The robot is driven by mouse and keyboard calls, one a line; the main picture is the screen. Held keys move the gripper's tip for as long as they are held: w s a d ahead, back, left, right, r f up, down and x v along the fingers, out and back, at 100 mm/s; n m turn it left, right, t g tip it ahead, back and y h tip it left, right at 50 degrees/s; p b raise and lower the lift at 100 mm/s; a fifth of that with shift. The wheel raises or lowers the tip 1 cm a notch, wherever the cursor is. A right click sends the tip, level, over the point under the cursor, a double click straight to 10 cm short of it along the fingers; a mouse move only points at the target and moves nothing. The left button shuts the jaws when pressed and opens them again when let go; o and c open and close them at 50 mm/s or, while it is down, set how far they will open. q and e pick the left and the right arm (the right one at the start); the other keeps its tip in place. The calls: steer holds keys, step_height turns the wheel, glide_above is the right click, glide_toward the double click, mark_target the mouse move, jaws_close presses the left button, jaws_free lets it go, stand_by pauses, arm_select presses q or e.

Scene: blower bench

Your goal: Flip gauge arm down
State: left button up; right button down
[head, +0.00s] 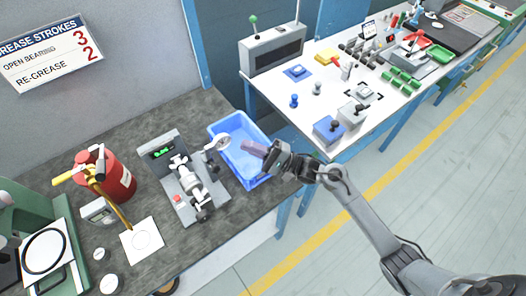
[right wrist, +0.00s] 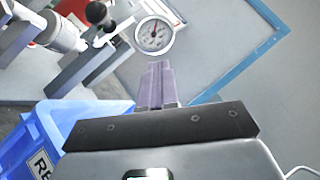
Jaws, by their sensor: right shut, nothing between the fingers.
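The round dial gauge (head: 219,143) sits at the end of its arm on the grey bench fixture (head: 186,183), out toward the blue bin. In the right wrist view the white gauge face (right wrist: 155,35) with a red needle is just beyond my fingertips. I cannot tell its arm's exact angle. My right gripper (head: 248,147) is shut and empty, over the blue bin, to the right of the gauge. Its closed purple-grey fingers (right wrist: 158,70) point at the gauge, with a small visible gap. My left gripper is not in view.
The blue bin (head: 262,178) stands right of the fixture, below my right gripper. A red grease canister (head: 118,178) stands left of the fixture. A white table (head: 300,112) with several small parts is at the back right.

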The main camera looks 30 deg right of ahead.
steer(key=shift+x, duration=1.2)
